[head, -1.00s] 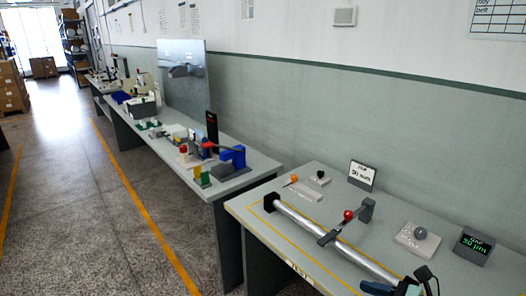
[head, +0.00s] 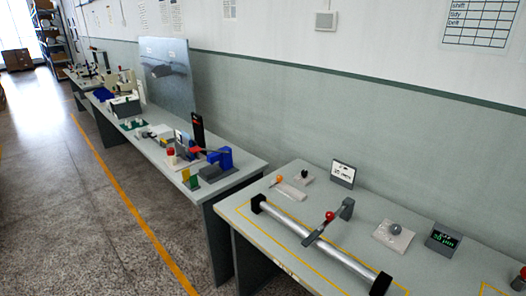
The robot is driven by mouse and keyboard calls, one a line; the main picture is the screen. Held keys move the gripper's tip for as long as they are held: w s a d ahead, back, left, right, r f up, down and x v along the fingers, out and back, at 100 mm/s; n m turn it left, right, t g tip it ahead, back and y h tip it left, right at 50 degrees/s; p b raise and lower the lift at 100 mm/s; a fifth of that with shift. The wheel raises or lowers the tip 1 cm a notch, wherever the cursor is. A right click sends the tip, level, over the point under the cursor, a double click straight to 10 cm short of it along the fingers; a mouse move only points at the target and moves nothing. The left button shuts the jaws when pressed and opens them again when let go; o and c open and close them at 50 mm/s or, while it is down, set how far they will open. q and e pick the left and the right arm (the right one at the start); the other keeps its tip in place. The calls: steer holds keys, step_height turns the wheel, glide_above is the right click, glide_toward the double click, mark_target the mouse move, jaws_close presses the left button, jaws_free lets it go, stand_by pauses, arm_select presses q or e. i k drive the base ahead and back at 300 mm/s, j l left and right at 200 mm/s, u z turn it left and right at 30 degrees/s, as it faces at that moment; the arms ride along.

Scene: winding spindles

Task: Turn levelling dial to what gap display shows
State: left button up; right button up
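The gap display (head: 444,239) is a small dark box tilted up at the right of the near table. It shows green characters too small to read surely, perhaps "30 µm" or "50 µm". To its left a grey round knob (head: 395,229) sits on a pale plate (head: 380,236); it may be the levelling dial, but its setting cannot be made out. Neither of my grippers is in view.
A long silver roller (head: 318,246) lies across the near table (head: 232,210) between dark end blocks. A red-knobbed lever (head: 329,216) stands over it. A red object (head: 522,272) is cut off at the right edge.

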mark_target(396, 228)
steer(key=z, duration=1.3)
steer(key=u, duration=0.1)
steer(key=k, duration=0.05)
